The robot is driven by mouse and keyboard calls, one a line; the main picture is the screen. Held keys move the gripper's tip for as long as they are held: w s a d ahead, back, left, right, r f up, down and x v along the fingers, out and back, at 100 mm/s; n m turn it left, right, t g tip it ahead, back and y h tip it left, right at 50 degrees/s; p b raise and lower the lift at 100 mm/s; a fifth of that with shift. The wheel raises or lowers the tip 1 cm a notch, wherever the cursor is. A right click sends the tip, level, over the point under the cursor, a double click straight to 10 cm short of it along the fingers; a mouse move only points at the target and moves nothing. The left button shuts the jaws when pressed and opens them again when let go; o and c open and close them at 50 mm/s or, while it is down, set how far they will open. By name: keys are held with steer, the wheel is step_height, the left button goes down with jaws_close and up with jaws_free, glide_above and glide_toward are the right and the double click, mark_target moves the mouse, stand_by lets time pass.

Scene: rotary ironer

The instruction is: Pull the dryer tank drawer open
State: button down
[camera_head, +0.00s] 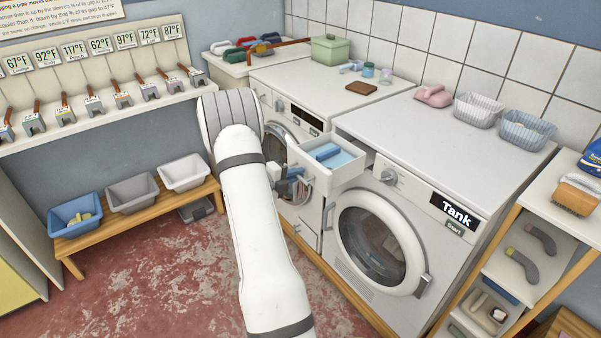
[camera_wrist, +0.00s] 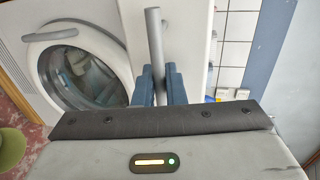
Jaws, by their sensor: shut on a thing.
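The white tank drawer (camera_head: 340,178) stands out from the upper left of the dryer (camera_head: 460,180), which carries a "Tank" label (camera_head: 455,211). Blue contents (camera_head: 330,155) show inside the open drawer. My gripper (camera_head: 288,186) is at the drawer's front, partly hidden by my arm in the head view. In the wrist view my gripper (camera_wrist: 162,88) has its blue-grey fingers on both sides of a grey bar handle (camera_wrist: 154,40). It is shut on that handle. The drawer's white front (camera_wrist: 190,40) shows behind the handle.
The dryer's round door (camera_head: 380,240) is below the drawer and looks shut. A second machine (camera_head: 320,90) stands at its left. A shelf unit (camera_head: 500,270) is close on the right. A bench with bins (camera_head: 130,215) is at the left. The red floor (camera_head: 170,290) before it is clear.

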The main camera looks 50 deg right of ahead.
steer(key=c, duration=1.7)
jaws_free()
steer(key=shift+s, duration=0.15)
steer(key=v, duration=0.8)
steer(key=shift+b, duration=0.35)
steer(key=shift+d, duration=0.1)
